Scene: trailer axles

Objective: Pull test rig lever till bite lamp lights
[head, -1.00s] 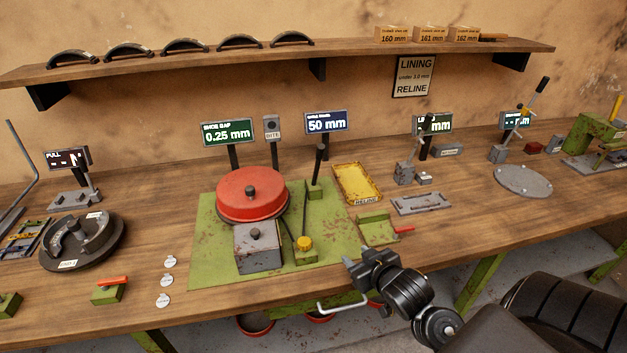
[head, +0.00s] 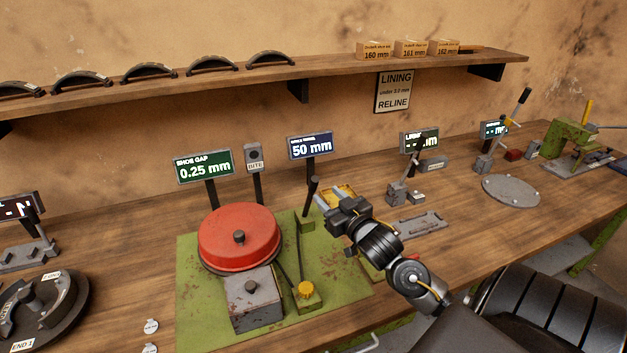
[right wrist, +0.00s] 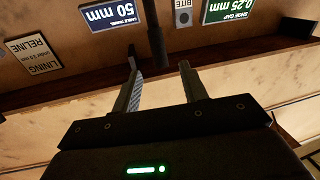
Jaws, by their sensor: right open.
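The test rig is a green base plate (head: 190,300) with a red drum (head: 238,238). Its lever (head: 311,196) is a thin black-gripped handle standing up at the rig's back right. The bite lamp (head: 254,156) is a small grey box on a post behind the drum, marked BITE, its round lens dark. My right gripper (head: 324,202) is open and empty, its fingertips close to the lever's right side. In the right wrist view the lever (right wrist: 153,35) lies just beyond the fingertips (right wrist: 160,75), in line with the gap between them. My left gripper is out of view.
A green sign (head: 204,165) reads SHOE GAP 0.25 mm and a blue one (head: 310,146) reads 50 mm.

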